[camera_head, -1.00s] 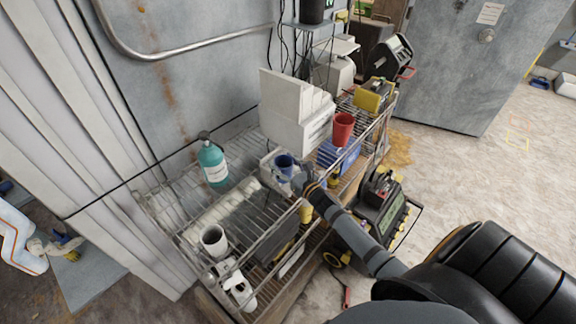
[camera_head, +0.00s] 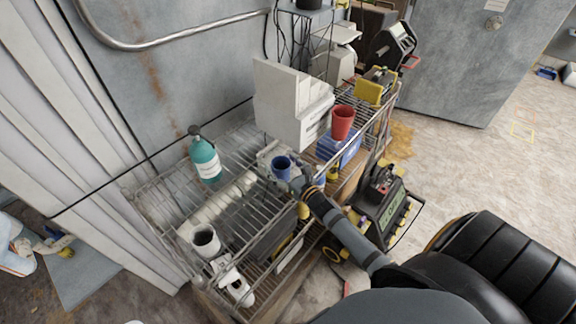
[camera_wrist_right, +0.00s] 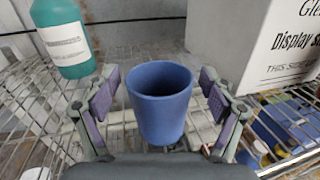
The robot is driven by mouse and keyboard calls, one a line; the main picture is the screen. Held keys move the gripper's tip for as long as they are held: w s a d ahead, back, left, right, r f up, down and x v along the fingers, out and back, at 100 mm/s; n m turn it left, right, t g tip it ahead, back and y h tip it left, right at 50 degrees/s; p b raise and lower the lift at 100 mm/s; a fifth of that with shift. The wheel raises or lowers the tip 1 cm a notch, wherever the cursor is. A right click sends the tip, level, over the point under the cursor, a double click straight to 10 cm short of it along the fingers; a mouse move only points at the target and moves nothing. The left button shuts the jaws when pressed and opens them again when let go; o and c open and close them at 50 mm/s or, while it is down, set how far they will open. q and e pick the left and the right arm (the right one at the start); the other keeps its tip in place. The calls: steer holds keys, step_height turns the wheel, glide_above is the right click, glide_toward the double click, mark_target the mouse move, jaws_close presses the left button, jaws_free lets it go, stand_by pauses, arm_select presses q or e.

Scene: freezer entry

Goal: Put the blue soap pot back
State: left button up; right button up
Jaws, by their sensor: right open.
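The blue soap pot (camera_head: 282,167) is an open-topped blue cup on the wire shelf, near the white box. In the right wrist view the pot (camera_wrist_right: 160,108) stands upright between the two fingers of my right gripper (camera_wrist_right: 160,95). The fingers are spread with a gap on each side of it. In the head view my right gripper (camera_head: 298,182) is at the pot's right side, and its fingers are partly hidden. My left gripper is not in view.
A teal bottle (camera_head: 205,160) stands left of the pot. A white box (camera_head: 290,108) is behind it, with a red cup (camera_head: 342,122) to the right. A white cup (camera_head: 206,242) stands at the shelf's front left.

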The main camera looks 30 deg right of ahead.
mark_target(286, 171)
steer(key=s, duration=0.5)
steer(key=shift+s+d, duration=0.2)
steer(key=shift+s, duration=0.15)
arm_select(q)
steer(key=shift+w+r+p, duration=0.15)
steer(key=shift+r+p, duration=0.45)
steer(key=shift+p, duration=0.2)
arm_select(e)
steer(key=s, duration=0.5)
steer(key=shift+s+d, duration=0.3)
steer(key=shift+d, duration=0.05)
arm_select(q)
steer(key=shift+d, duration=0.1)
